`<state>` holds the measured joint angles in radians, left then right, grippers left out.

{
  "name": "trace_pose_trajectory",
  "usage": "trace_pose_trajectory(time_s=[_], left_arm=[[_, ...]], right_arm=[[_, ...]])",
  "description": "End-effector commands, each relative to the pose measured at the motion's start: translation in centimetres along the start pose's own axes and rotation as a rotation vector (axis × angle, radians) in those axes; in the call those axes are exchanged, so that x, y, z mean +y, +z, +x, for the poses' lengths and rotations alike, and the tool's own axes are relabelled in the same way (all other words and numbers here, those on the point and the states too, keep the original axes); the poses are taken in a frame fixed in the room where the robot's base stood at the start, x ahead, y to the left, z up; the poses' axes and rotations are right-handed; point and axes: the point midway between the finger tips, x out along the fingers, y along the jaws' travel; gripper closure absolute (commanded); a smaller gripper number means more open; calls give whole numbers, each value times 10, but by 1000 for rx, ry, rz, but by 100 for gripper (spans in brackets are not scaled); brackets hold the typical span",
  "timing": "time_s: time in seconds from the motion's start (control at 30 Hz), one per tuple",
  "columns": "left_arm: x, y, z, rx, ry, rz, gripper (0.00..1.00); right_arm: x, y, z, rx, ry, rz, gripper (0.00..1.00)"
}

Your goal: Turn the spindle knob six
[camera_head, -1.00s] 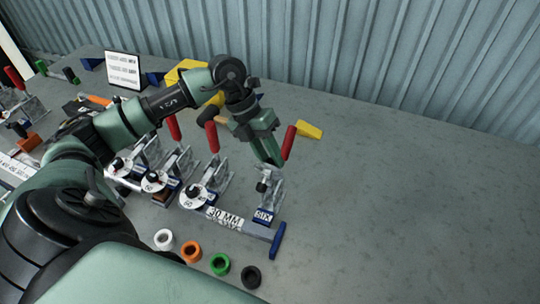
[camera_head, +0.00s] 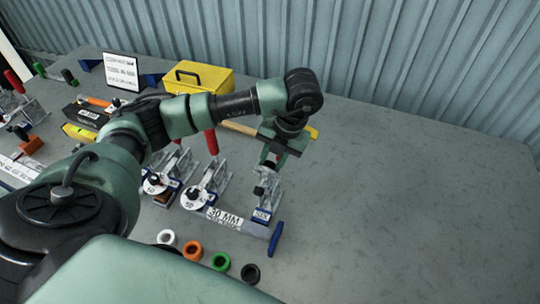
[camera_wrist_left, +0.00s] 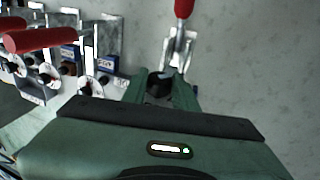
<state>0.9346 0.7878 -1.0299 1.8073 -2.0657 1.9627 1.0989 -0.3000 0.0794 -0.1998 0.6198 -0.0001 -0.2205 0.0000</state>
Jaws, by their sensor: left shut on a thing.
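Clamp six, a grey metal toggle clamp (camera_head: 269,183), stands over the blue label "SIX" (camera_head: 262,215) at the right end of the row. Its spindle knob (camera_head: 259,190) is small and black. My left gripper (camera_head: 271,160) reaches down over this clamp from behind. In the left wrist view its green fingers (camera_wrist_left: 161,86) are closed around a dark round thing, the spindle knob (camera_wrist_left: 158,86); the fingers partly hide it. The clamp's metal arm (camera_wrist_left: 178,46) and red handle (camera_wrist_left: 183,8) show beyond the fingers. My right gripper is in neither view.
Other clamps with red handles (camera_head: 212,141) and white dials (camera_head: 194,197) stand to the left. A "30 MM" block (camera_head: 224,217) and several coloured rings (camera_head: 221,261) lie in front. A yellow toolbox (camera_head: 205,78) stands behind. The table is clear on the right.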

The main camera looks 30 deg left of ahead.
Motion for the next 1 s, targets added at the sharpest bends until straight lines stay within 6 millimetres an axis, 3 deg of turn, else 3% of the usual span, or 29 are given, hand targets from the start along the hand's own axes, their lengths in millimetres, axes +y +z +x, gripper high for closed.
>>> trace_pose_trajectory(time_s=[0.1, 0.5, 1.0], left_arm=[[-1, 2, -9, -2, 110, -22, 100], [-7, 3, -7, 7, 480, -101, 100], [-12, 3, 2, 18, 789, -169, 100]], right_arm=[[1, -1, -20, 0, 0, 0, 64], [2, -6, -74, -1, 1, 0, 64], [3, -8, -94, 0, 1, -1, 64]])
